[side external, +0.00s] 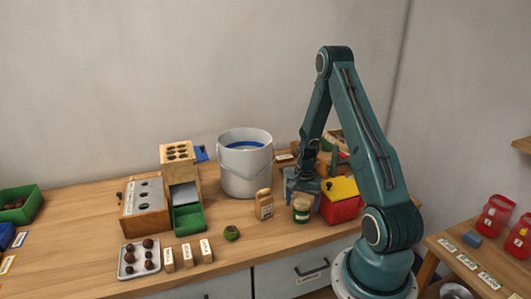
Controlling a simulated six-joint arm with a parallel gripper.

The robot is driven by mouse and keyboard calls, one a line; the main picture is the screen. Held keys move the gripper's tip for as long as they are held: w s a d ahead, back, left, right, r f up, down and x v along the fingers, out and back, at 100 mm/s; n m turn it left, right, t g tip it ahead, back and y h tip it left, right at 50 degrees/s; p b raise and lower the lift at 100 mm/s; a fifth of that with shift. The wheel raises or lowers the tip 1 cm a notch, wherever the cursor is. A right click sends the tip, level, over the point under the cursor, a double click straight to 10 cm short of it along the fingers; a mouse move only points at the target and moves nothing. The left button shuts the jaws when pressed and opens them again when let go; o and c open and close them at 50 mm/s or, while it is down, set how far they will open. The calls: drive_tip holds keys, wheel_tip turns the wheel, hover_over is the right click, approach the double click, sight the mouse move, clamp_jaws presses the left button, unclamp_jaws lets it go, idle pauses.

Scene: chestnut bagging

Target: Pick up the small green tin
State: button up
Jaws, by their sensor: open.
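A small green tin (302,209) with a pale band stands upright on the wooden bench, right of centre. My gripper (303,194) is open and points down, just above or behind the tin; the exact gap cannot be told from this view. Nothing shows between its fingers. A small round green object (231,233) with a darker top sits nearer the front edge; what it is cannot be made out.
A tan block-like packet (264,205) stands left of the tin, and a red box with a yellow top (341,203) is close on its right. A white bucket (246,175) stands behind. A tray of chestnuts (139,271) and small labelled blocks (187,254) lie front left.

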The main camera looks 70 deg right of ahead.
sight(302, 211)
drive_tip(key=shift+d+f, duration=0.1)
drive_tip(key=shift+f, duration=2.15)
drive_tip(key=c, duration=1.1)
drive_tip(key=shift+c, duration=0.2)
drive_tip(key=shift+w+r, duration=0.1)
wheel_tip(302, 211, up, 20)
